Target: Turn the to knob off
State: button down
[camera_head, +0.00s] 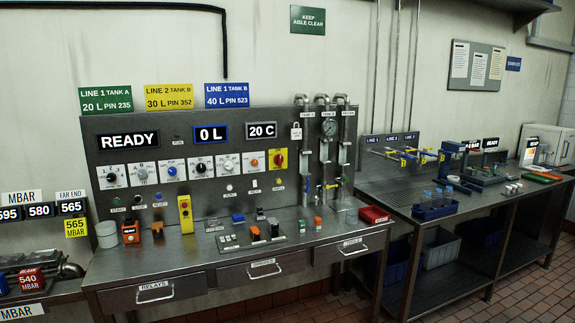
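A steel control panel (215,140) stands at the back of the near steel bench. A row of several rotary knobs on small plates crosses its middle. My gripper is not in view.
A yellow control box (186,214), orange and black blocks, and a switch base (250,237) stand on the bench before the panel. Vertical pipes with a gauge (328,127) rise at the panel's right. Drawers (263,268) line the front. Red-brown floor is clear at lower right.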

aim_at(142, 174)
jog(key=u, duration=1)
